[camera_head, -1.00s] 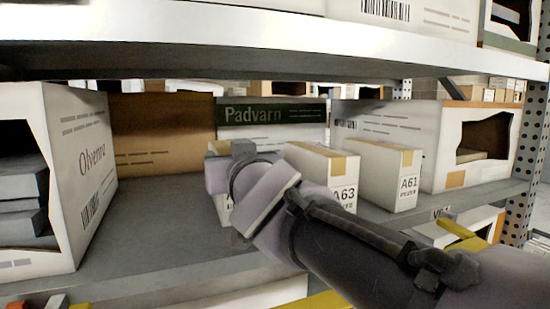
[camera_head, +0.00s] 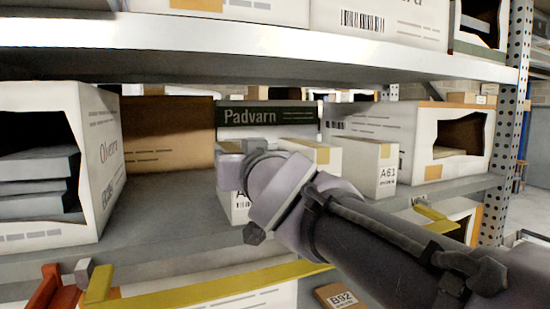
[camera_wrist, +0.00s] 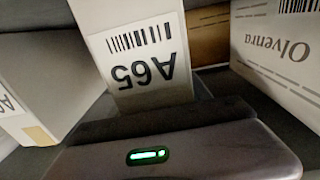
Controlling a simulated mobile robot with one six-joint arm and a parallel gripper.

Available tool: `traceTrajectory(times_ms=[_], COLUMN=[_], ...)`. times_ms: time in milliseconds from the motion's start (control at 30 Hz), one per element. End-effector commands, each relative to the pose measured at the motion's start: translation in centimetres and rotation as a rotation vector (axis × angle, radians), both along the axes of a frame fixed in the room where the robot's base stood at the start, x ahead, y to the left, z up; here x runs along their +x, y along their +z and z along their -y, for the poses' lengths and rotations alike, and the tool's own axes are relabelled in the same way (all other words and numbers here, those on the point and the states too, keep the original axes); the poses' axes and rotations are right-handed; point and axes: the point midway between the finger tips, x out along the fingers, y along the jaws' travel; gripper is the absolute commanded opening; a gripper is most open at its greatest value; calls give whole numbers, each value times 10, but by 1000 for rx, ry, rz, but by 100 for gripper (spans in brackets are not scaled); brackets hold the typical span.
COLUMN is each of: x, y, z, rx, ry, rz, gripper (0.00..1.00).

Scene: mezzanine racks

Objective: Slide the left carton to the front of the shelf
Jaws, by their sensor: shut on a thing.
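The left carton, white with an A65 label, shows upside down in the wrist view (camera_wrist: 135,60), close against my gripper (camera_wrist: 165,118). In the head view its lower front (camera_head: 234,208) shows below my gripper (camera_head: 240,166); my gripper and arm hide much of it. My gripper is shut on this carton near its top. The carton stands on the grey shelf (camera_head: 165,215), near the front edge and forward of its neighbours. The middle carton (camera_head: 318,152) is partly behind my arm, and the A61 carton (camera_head: 376,168) stands right of it.
An open-sided Olvenra box (camera_head: 105,150) stands at the left, with bare shelf between. A brown box (camera_head: 165,140) and a Padvarn box (camera_head: 265,118) stand behind. Another torn-open white box (camera_head: 420,150) is at the right. An upper shelf beam (camera_head: 300,45) hangs overhead; a yellow bar (camera_head: 200,285) lies below.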

Motion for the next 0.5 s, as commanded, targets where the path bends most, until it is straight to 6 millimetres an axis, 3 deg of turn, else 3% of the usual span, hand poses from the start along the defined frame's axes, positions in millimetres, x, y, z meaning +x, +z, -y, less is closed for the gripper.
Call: traceTrajectory(times_ms=[33, 67, 167, 200, 500], x=[0, 0, 0, 0, -1], y=[-1, -1, -1, -1, 0], z=[0, 0, 0, 0, 1], rx=[-1, -1, 0, 0, 0], ry=[0, 0, 0, 0, 0], rz=[-2, -2, -1, -1, 1], gripper=[0, 58, 78, 82, 82])
